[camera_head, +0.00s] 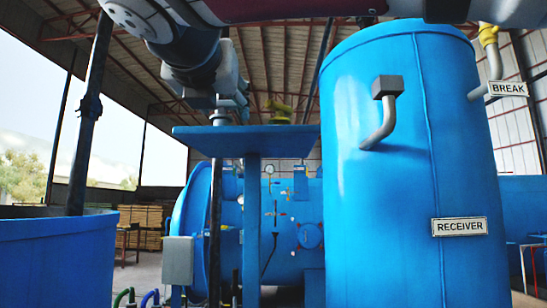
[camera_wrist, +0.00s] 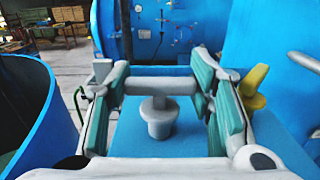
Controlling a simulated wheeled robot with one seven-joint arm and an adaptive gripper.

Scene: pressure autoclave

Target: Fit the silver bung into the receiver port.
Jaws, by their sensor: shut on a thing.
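The silver bung (camera_wrist: 159,122) is a grey tapered plug with a stem and a crossbar handle. In the wrist view my gripper (camera_wrist: 159,84) is shut on the crossbar, with a teal-padded finger at each end. The plug hangs below the bar over the blue stand top; I cannot tell whether it touches. In the head view my gripper (camera_head: 226,102) is just above the stand's left part, and the bung is small there. The blue receiver tank (camera_head: 405,210) carries a RECEIVER sign. A bent grey pipe with a dark square end (camera_head: 388,87), apparently the port, sticks out of it.
The blue stand (camera_head: 250,143) also bears a yellow piece (camera_head: 279,113), right of my gripper. A BREAK sign (camera_head: 508,89) hangs by a yellow-topped pipe (camera_head: 489,36) at right. A blue tub (camera_head: 55,260) stands at left. A horizontal blue vessel (camera_head: 290,240) lies behind.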

